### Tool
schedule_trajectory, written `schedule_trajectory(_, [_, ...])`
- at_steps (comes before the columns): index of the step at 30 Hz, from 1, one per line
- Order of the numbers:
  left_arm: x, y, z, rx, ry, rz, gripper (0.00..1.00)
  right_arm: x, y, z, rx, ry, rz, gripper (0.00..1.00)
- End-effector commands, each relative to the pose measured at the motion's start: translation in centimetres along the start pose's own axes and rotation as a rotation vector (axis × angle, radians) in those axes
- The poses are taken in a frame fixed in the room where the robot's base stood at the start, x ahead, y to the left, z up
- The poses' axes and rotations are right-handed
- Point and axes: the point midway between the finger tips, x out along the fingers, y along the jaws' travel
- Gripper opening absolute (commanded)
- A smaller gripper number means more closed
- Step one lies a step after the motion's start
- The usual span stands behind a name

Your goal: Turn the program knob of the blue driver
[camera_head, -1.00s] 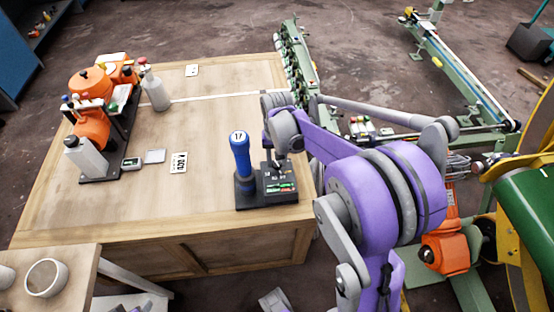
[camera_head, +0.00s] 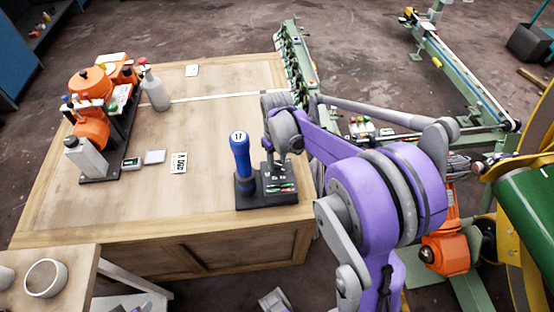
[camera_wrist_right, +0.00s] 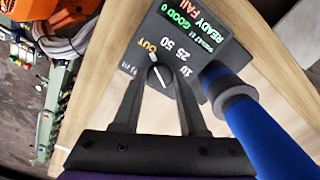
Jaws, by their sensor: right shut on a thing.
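The blue driver (camera_head: 242,155), marked 17 on its top, stands upright in the left part of its dark base unit (camera_head: 268,203). The wrist view shows its blue body (camera_wrist_right: 268,135) at the right. The program knob (camera_wrist_right: 158,77) is small and round, with a pale pointer mark toward the yellow OUT label; 50, 25 and 10 are printed beside it. My right gripper (camera_head: 279,165) is over the base unit's far side. In the wrist view its fingers (camera_wrist_right: 157,84) are shut on the knob, covering part of its sides.
The base unit's display (camera_wrist_right: 195,28) reads READY, FAIL and GOOD 0. The wooden table (camera_head: 215,215) has free room left of the driver. An orange machine (camera_head: 92,85) and a grey bottle (camera_head: 155,92) stand at the left. A green conveyor (camera_head: 298,65) runs along the right.

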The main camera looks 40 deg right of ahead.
Motion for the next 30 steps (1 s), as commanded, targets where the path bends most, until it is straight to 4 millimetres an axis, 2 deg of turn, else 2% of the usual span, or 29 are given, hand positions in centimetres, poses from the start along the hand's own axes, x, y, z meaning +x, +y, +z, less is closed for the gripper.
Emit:
schedule_trajectory(14, [0.00, 0.00, 0.00, 0.000, 0.000, 0.000, 0.50, 0.01, 0.00, 0.01, -0.015, 0.000, 0.000, 0.00])
schedule_trajectory(15, [0.00, 0.00, 0.00, 0.000, 0.000, 0.000, 0.50, 0.01, 0.00, 0.01, -0.015, 0.000, 0.000, 0.43])
schedule_trajectory(19, [0.00, 0.00, 0.00, 0.000, 0.000, 0.000, 0.50, 0.01, 0.00, 0.01, -0.015, 0.000, 0.000, 0.67])
schedule_trajectory(20, [0.00, 0.00, 0.00, 0.000, 0.000, 0.000, 0.50, 0.01, 0.00, 0.01, -0.015, 0.000, 0.000, 0.71])
schedule_trajectory(30, [-0.05, 0.00, -0.03, 0.000, 0.000, 0.000, 0.50, -0.32, 0.00, 0.01, -0.014, 0.000, 0.000, 0.71])
